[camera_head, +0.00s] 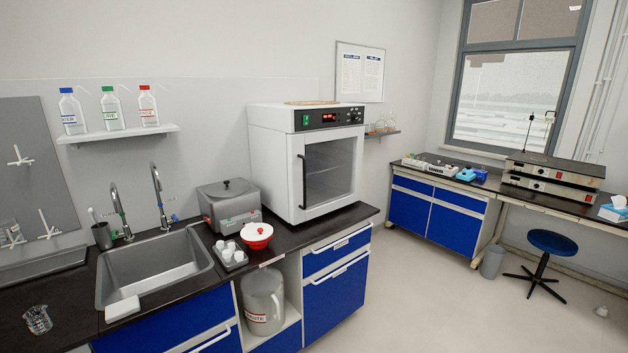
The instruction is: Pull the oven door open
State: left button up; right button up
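The white oven (272,160) stands on the dark counter in the middle of the view. Its door (328,172) faces right and toward me, has a dark glass window and looks shut. A dark vertical handle (301,180) runs along the door's left edge. A black control panel (328,118) with a lit red display sits above the door. Neither of my grippers shows in this view.
A grey water bath (229,203) stands left of the oven. A sink (155,268) is at left. The floor (440,310) right of the counter is clear; a stool (552,242) stands farther off.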

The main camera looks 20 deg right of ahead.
aim_at(324, 167)
jog(key=i+l, duration=0.9)
jog(key=l+u, duration=0.05)
jog(key=l, duration=0.05)
